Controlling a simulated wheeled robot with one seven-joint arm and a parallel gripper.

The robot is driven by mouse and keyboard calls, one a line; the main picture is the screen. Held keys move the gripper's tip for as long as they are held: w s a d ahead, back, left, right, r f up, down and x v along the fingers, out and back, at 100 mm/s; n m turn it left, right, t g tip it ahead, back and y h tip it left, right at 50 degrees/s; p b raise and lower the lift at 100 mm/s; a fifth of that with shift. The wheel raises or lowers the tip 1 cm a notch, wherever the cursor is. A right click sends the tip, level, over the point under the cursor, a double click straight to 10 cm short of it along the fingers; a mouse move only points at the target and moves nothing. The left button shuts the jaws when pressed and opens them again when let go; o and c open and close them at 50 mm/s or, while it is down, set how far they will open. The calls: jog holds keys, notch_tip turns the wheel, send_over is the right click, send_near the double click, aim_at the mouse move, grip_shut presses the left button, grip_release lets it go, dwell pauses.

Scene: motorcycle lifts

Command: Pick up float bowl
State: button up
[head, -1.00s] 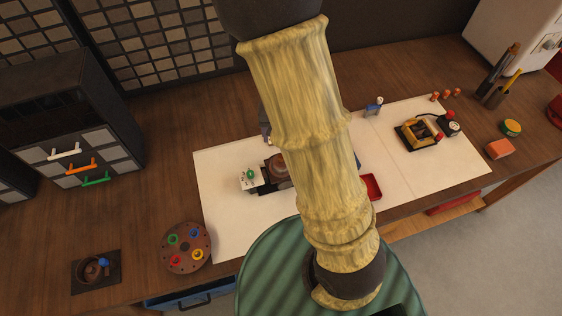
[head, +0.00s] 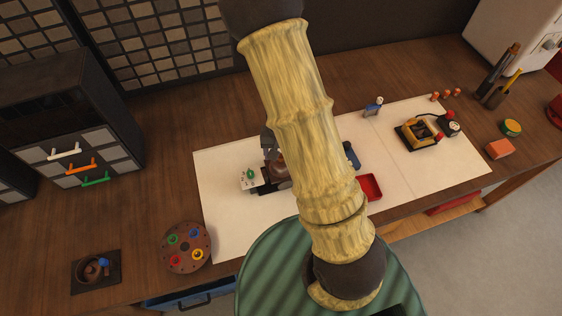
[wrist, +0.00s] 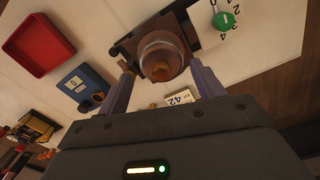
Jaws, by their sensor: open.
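A brown rounded cup with a shiny rim, which looks like the float bowl (wrist: 165,58), sits at a dark block fixture (wrist: 127,46) in the wrist view. In the head view the brown cup (head: 279,168) shows partly behind my arm, on the white mat (head: 225,220). My gripper (wrist: 163,88) is open, with one finger to each side and just short of the cup. Nothing is held between the fingers. In the head view my arm hides most of the gripper.
A white panel with a green knob (head: 250,175) adjoins the fixture. A red tray (head: 370,187) and a blue block (wrist: 80,88) are close by. A round paint-cup tray (head: 186,247) and a dark tray with a brown bowl (head: 95,271) stand left. The mat's lower left is clear.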

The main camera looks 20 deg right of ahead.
notch_tip(320, 180, down, 4)
jog(key=shift+w+f, duration=0.1)
jog(key=shift+f, duration=0.05)
dwell(0.5)
jog(key=c, duration=0.8)
